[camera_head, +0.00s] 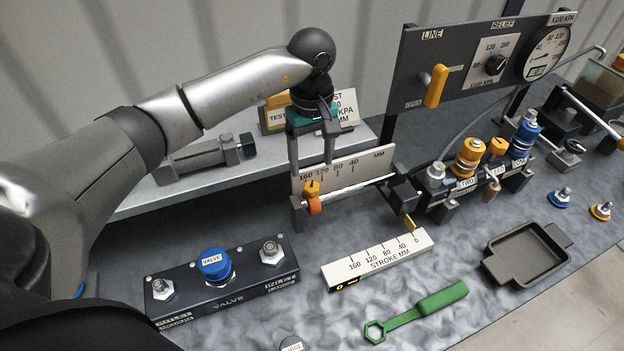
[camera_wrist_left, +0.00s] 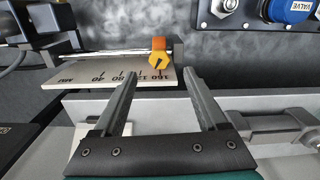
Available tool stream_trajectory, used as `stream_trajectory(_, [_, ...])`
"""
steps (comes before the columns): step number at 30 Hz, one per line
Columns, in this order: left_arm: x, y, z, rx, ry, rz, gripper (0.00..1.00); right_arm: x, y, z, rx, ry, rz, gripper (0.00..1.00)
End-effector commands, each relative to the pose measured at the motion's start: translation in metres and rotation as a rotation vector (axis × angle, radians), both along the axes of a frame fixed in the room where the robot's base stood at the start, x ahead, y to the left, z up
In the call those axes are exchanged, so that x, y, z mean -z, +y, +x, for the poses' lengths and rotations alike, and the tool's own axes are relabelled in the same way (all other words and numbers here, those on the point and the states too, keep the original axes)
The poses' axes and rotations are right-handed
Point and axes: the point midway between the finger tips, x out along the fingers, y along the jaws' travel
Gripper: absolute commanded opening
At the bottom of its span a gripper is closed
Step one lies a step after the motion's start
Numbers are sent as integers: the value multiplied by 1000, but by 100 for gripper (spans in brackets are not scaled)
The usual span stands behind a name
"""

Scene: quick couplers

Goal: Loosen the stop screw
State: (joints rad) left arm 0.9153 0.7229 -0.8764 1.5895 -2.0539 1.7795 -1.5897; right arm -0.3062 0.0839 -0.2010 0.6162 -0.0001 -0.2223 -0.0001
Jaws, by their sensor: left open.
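The stop screw, a small yellow knob (camera_head: 311,188) on an orange stop collar (camera_head: 314,205), sits near the left end of a shiny rod in front of the upright MM scale plate (camera_head: 345,170). In the left wrist view the yellow knob (camera_wrist_left: 158,62) has a hexagonal outline with a dark mark, and the orange collar (camera_wrist_left: 158,43) is behind it. My left gripper (camera_head: 311,167) points down just above the knob. Its fingers are apart and empty. In the left wrist view the fingertips (camera_wrist_left: 160,74) lie either side of the knob; contact is not visible. My right gripper is out of view.
A grey shelf (camera_head: 180,190) stands behind. A valve block (camera_head: 225,288), a loose stroke ruler (camera_head: 378,260), a green wrench (camera_head: 418,312) and a black tray (camera_head: 528,253) lie in front. Couplers and a gauge panel (camera_head: 430,45) are right.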

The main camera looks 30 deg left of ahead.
Motion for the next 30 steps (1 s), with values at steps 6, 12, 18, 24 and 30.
stream_trajectory(6, [45, -1, -1, -1, 4, -2, 75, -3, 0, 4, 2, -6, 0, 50])
stream_trajectory(12, [68, -1, 0, -1, 3, -2, 75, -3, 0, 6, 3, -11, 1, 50])
stream_trajectory(18, [74, -1, 0, 0, -1, -2, 75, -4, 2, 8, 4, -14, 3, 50])
stream_trajectory(24, [74, -1, 0, 0, -1, -2, 74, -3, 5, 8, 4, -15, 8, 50])
stream_trajectory(30, [74, -1, 0, 0, 0, -1, 51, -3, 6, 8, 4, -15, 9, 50])
